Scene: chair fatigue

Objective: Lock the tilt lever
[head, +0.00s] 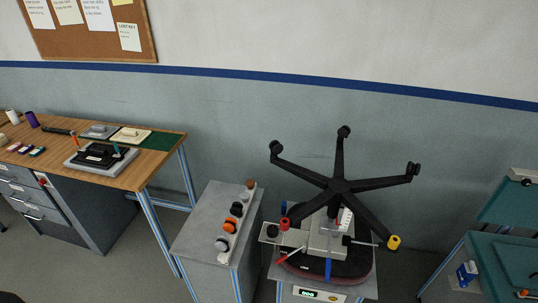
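An upturned office chair rests on a low stand (345,290), its black five-armed base (340,185) pointing up. A dark seat (345,268) lies beneath a pale grey mechanism (322,237). A thin rod (368,243) sticks out to the right beside a yellow-ended piece (393,242). A red-tipped lever (290,255) slants out at the lower left, and a blue strip (327,270) hangs at the front. I cannot tell which of these is the tilt lever or whether it is locked. Neither gripper shows in the head view.
A grey cabinet (205,225) left of the chair carries several casters in a row. A wooden workbench (150,172) stands at the far left with tools and a black part on it. A green-topped cart (500,245) is at the right. Floor shows between them.

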